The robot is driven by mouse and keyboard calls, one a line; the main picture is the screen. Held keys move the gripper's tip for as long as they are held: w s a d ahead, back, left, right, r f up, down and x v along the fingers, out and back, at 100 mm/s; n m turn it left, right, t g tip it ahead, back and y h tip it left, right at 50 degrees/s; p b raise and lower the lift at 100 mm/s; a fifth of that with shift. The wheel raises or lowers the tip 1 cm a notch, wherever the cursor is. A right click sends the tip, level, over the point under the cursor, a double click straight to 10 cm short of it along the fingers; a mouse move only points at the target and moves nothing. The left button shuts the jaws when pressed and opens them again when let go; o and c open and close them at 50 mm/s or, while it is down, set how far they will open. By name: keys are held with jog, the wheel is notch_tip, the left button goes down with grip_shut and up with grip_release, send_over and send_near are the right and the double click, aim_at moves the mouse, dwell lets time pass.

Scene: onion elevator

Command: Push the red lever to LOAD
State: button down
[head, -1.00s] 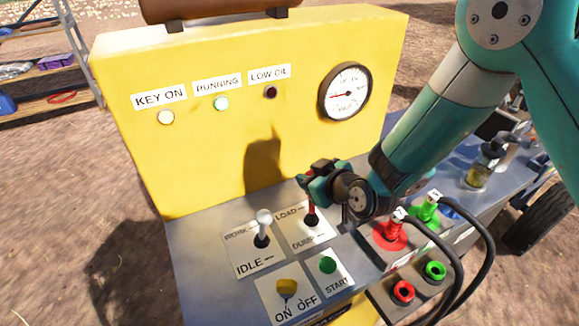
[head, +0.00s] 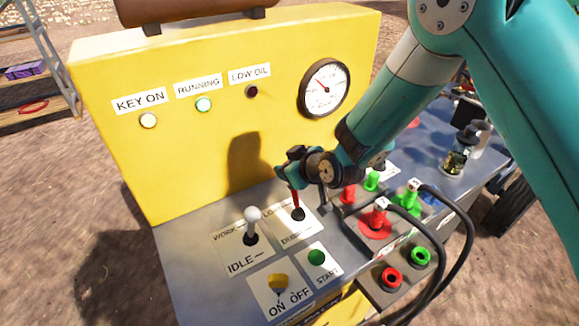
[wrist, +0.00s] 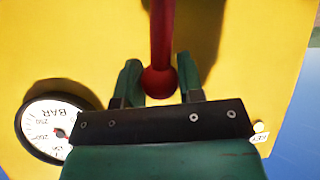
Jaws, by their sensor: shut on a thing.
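The red lever (head: 296,202) stands on the grey control panel between the LOAD and DUMP labels. It tilts slightly toward the LOAD side, and its upper part hides much of the LOAD label (head: 271,212). My gripper (head: 289,170) is shut around the top of the lever. In the wrist view, the lever's red ball (wrist: 158,82) sits between my two fingers (wrist: 160,88), with the red rod running up from it.
A white-knobbed lever (head: 252,222) stands close left, by WORK and IDLE. The green START button (head: 316,257) and yellow key switch (head: 278,280) are in front. Red and green hose couplings (head: 377,217) stand right of the lever. The pressure gauge (head: 325,88) is on the yellow panel behind.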

jog(key=c, duration=0.8)
grip_release()
jog(key=shift+w, duration=0.2)
jog(key=shift+o, duration=0.2)
jog(key=shift+s, duration=0.1)
jog(key=b+v, duration=0.3)
jog(key=v, duration=1.4)
jog(key=shift+d, duration=0.2)
jog(key=shift+r, duration=0.1)
jog(key=s+d+r+m+g+h, duration=0.1)
jog(key=s+r+g, duration=0.1)
jog(key=s, duration=0.4)
jog(key=s+d+r+m+g+h, duration=0.1)
jog(key=s+d+r+g, duration=0.1)
jog(key=s+g, duration=0.2)
jog(key=s+d+r+g, duration=0.2)
jog(key=s, duration=0.7)
jog(key=shift+d+r+m+g+h, duration=0.25)
jog(key=shift+r+m+g+h, duration=0.15)
